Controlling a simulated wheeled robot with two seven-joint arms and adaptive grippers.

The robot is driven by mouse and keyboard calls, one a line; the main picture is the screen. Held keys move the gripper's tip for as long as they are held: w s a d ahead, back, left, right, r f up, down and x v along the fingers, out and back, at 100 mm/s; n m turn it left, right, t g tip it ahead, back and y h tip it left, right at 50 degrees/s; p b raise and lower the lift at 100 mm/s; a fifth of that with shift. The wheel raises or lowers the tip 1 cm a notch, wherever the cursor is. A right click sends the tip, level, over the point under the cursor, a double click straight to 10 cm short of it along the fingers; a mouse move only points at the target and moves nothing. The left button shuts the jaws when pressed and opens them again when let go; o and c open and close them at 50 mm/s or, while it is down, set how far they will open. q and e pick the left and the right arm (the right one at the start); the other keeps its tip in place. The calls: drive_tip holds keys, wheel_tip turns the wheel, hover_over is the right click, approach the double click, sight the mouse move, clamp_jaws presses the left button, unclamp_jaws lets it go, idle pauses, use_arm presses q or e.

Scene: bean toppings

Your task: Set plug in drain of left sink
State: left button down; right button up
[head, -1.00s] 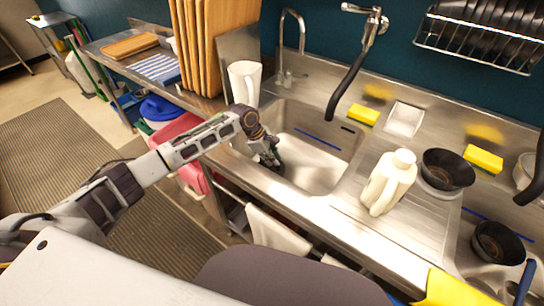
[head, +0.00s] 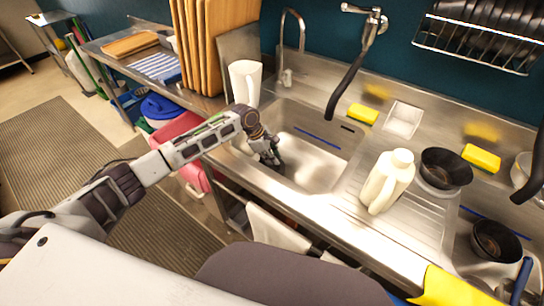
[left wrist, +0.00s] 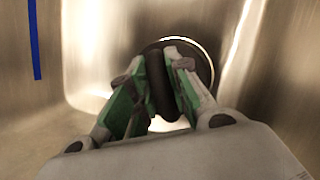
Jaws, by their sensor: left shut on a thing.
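The left sink (head: 318,172) is a steel basin in the middle of the head view. My left gripper (head: 272,158) reaches down into its left part. In the left wrist view, the gripper (left wrist: 165,85) is shut on a dark, thin plug (left wrist: 156,82), seen nearly edge-on between the green fingers. The round drain (left wrist: 209,62), with a bright rim, lies just beyond the fingertips and is partly hidden by them and the plug. I cannot tell whether the plug touches the drain. In the head view the plug and drain cannot be made out. My right gripper is not in view.
A cream jug (head: 388,182), dark bowls (head: 446,168) and yellow sponges (head: 363,114) stand to the right. The basin's right part is empty.

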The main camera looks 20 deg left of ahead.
use_arm(q)
drive_tip(key=shift+s+f, duration=0.1)
drive_tip(key=shift+f, duration=0.15)
drive_tip(key=shift+a+f, duration=0.1)
drive_tip(key=shift+f, duration=0.1)
drive_tip(key=c, duration=1.7)
unclamp_jaws()
drive_tip(key=shift+c, duration=0.2)
drive_tip(key=o, duration=0.5)
drive_tip(key=shift+w+f, duration=0.15)
drive_tip(key=shift+w, duration=0.05)
drive_tip(key=shift+c, duration=0.2)
drive_tip(key=shift+w, duration=0.1)
drive_tip(key=shift+r, duration=0.2)
drive_tip(key=shift+s, duration=0.2)
drive_tip(key=shift+a+r, duration=0.1)
drive_tip(key=shift+r, duration=0.25)
drive_tip(key=shift+v, duration=3.6)
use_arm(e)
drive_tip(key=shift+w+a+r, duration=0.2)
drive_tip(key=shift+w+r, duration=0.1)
